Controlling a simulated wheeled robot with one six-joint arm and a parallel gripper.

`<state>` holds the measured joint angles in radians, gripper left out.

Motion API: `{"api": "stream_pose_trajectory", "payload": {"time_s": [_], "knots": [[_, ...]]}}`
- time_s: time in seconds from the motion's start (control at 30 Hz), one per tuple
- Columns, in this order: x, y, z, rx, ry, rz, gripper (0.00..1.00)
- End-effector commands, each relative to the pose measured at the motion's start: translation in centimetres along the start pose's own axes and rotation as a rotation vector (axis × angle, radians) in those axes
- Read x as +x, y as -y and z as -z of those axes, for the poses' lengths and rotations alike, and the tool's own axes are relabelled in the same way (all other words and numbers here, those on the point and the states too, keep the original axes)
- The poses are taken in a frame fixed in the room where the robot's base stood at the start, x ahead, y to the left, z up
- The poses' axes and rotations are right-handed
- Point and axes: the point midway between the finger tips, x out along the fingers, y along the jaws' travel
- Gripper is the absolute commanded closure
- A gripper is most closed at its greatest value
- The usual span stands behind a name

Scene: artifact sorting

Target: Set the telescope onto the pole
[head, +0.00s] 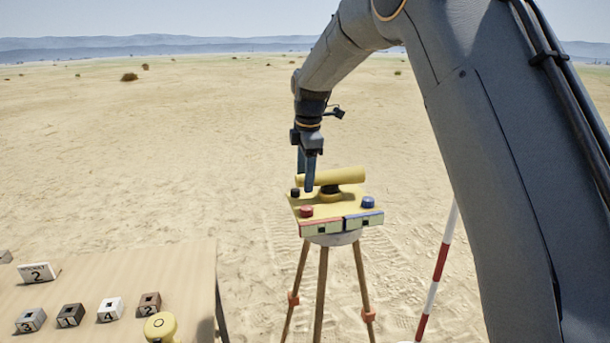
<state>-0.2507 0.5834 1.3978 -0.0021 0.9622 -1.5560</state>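The telescope (340,176) is a yellow tube lying roughly level above a yellow plate (322,204) on a tripod. A short dark post (331,190), which looks like the pole, stands on the plate under the tube's middle; whether they touch is unclear. My gripper (306,176) points down at the tube's left end. One blue finger crosses in front of the tube and the other goes behind it. I cannot tell whether the fingers press on it.
Knobs, red (306,211), blue (368,202) and black (295,193), sit on the plate. A red-and-white rod (437,270) stands to the right. A wooden table (190,270) at lower left bears numbered blocks (110,309) and a yellow round-topped object (160,327). Open sand lies beyond.

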Motion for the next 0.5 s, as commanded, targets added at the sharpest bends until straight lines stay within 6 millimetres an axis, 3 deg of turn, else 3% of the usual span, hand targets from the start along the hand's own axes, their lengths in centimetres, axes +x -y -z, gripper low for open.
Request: {"api": "stream_pose_trajectory", "payload": {"time_s": [0.23, 0.5], "knots": [[-0.8, -0.1, 0.0, 0.0, 0.0, -0.001, 0.46], [-5.0, -0.1, 0.1, -0.001, 0.0, -0.003, 0.46]]}}
